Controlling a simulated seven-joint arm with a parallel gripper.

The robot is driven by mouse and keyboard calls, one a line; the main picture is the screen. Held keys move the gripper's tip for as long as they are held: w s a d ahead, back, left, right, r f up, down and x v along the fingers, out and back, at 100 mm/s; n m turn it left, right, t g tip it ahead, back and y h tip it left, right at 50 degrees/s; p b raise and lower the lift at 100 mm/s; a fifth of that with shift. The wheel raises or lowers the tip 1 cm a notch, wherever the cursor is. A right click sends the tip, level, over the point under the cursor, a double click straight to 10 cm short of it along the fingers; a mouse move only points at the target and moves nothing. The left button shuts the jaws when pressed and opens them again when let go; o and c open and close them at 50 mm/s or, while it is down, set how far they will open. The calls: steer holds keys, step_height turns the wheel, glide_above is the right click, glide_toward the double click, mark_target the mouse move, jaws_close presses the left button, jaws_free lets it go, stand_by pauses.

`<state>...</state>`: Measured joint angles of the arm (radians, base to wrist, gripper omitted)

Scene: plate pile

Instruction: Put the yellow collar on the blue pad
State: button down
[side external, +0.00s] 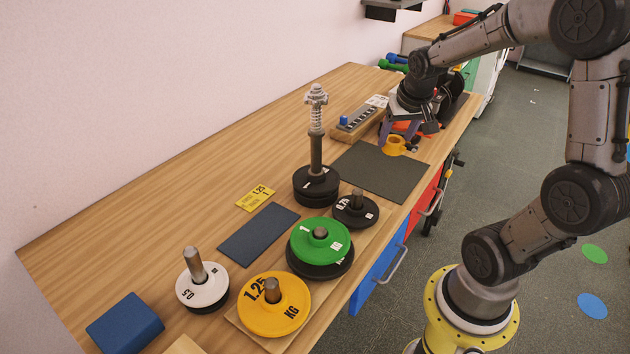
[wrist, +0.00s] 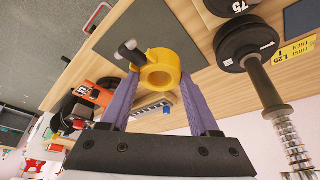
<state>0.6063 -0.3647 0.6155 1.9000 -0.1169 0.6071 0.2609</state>
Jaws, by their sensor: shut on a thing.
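The blue pad (side external: 258,234) is a flat dark blue rectangle, bare, nearer the side camera and left of the green plate. Part of a dark pad also shows at the wrist view's upper right corner.
The dark mat (side external: 376,171) has clear room. A black weighted post with a spring (side external: 316,150) stands tall between mat and pad. Green (side external: 321,238), yellow (side external: 273,306) and white plates (side external: 201,287) surround the pad, with a yellow card (side external: 255,198) beyond. A blue block (side external: 125,323) lies front left.

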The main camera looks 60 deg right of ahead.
steer(key=w+a+n+t+y, duration=0.15)
steer(key=a+n, duration=0.25)
steer(key=a, duration=1.1)
steer(key=w+a+n+y, duration=0.2)
steer(key=a+n, duration=0.3)
steer(key=a, duration=0.9)
glide_toward(242, 242)
steer(key=shift+w+f, duration=0.2)
steer(key=shift+w, duration=0.45)
steer(key=shift+x, duration=0.75)
steer(key=shift+w+a+f, duration=0.1)
steer(key=shift+w+f, duration=0.1)
steer(key=shift+f, duration=1.25)
steer(key=shift+f, duration=0.1)
